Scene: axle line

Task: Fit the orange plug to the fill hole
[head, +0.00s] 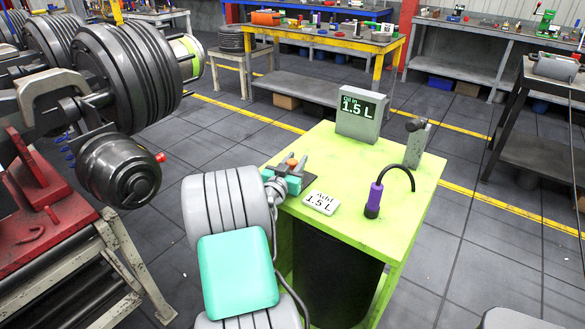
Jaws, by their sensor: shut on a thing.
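My gripper (292,170) is over the left side of the lime-green table, at the end of my grey and teal arm. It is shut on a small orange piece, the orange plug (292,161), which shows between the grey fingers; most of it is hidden. The axle (45,95) lies at the left, with dark ribbed drums and a round dark housing (120,175) that has a red knob (160,157) on its side. The gripper is to the right of this housing, well apart from it. I cannot make out the fill hole.
The lime-green table (375,235) holds a display (360,120) reading "Oil in 1.5 L", a card (321,202) reading "Add 1.5 L", a purple nozzle (374,197) with a black hose, and a grey post (417,143). A red stand (45,215) bears the axle. Floor shows between.

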